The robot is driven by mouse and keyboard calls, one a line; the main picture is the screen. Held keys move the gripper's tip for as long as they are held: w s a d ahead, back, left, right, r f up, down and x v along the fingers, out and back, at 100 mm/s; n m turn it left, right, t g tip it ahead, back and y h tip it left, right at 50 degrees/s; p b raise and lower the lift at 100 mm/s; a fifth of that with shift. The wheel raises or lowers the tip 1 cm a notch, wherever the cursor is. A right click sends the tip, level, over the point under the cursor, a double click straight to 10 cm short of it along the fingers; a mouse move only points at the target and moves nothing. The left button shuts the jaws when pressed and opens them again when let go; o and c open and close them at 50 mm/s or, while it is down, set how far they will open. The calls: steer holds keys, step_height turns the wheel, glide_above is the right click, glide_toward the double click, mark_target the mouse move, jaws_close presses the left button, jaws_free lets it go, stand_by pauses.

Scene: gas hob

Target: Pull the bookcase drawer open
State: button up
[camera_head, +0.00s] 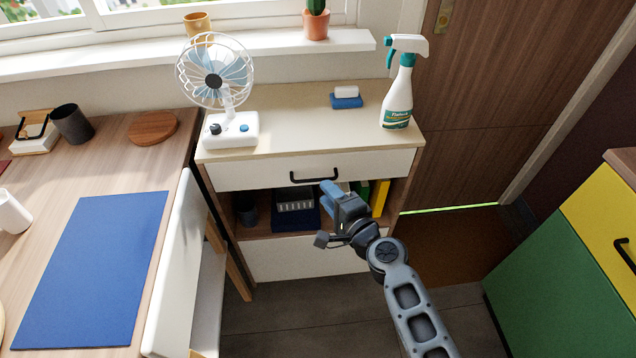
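The bookcase (275,112) is a low unit with a beige top, standing under the window. Its white upper drawer (250,176) has a black bar handle (313,177) and looks closed, flush under the top. My gripper (328,188) is just in front of and slightly below the right end of this handle. Whether it touches the handle is unclear. Its fingers are small and overlap in this view, so their opening cannot be judged. Below the open shelf is a white lower front (300,262), partly hidden by my arm.
A fan (231,130), a spray bottle (398,90) and a sponge (346,102) stand on the bookcase. A white chair (176,270) and a desk (165,170) crowd the left. A green and yellow cabinet (545,270) stands right. Floor in front is clear.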

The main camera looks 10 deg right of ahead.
steer(key=b+x, duration=0.1)
steer(key=x, duration=0.4)
steer(key=shift+w+a+f, duration=0.1)
steer(key=shift+w+a, duration=0.05)
steer(key=shift+w, duration=0.15)
jaws_close()
stand_by(1.2)
